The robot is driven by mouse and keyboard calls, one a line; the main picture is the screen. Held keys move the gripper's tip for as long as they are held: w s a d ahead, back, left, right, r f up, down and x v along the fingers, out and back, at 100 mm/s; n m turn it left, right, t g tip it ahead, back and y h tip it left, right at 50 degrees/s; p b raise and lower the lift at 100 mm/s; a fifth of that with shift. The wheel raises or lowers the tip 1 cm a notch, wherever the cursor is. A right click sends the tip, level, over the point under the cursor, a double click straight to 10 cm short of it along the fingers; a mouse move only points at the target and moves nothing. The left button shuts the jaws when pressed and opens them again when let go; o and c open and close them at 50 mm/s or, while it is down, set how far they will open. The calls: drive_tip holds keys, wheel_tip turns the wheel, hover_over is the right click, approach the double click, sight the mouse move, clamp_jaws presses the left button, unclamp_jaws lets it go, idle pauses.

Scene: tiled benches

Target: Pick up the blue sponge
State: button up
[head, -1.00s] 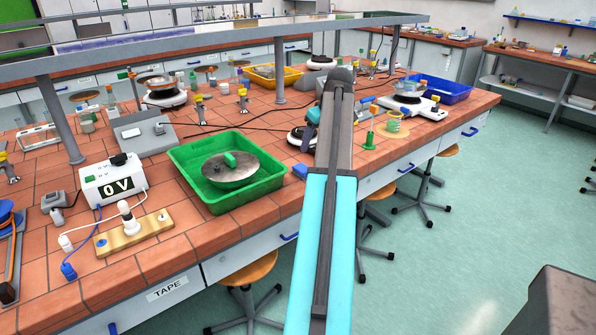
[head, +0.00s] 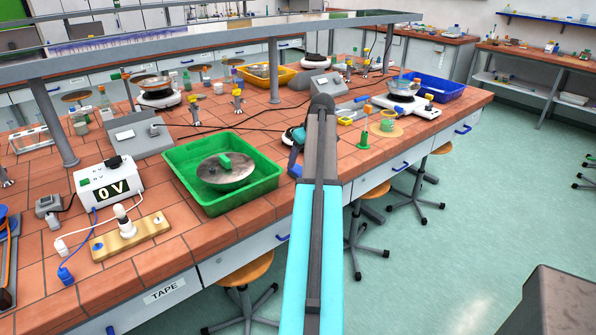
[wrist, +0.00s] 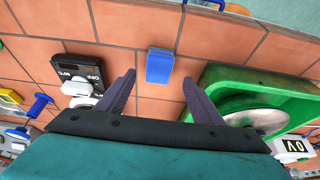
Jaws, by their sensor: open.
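The blue sponge (wrist: 160,65) lies on the brick-red tiled bench, near the middle of the wrist view. In the head view the sponge (head: 295,171) is a small blue patch beside the green tray, partly hidden by my gripper. My gripper (wrist: 159,78) is open, its two purple-grey fingers apart, with nothing held. In the wrist view the sponge shows between and just beyond the fingertips. How high the fingers are above the bench is hard to tell. In the head view my arm hides much of the gripper (head: 293,157).
The green tray (wrist: 206,78) with a metal pan stands close to the right of the sponge in the wrist view. A black device marked OFF (wrist: 75,75) stands to the left. Bare tiles surround the sponge. The bench edge is near it.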

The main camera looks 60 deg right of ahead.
sight(298, 169)
drive_tip(key=shift+f, duration=0.25)
drive_tip(key=shift+p+x, duration=0.95)
drive_tip(key=shift+x, duration=1.6)
drive_tip(key=shift+s+d, duration=0.1)
drive_tip(key=shift+d, duration=0.05)
drive_tip(key=c, duration=1.1)
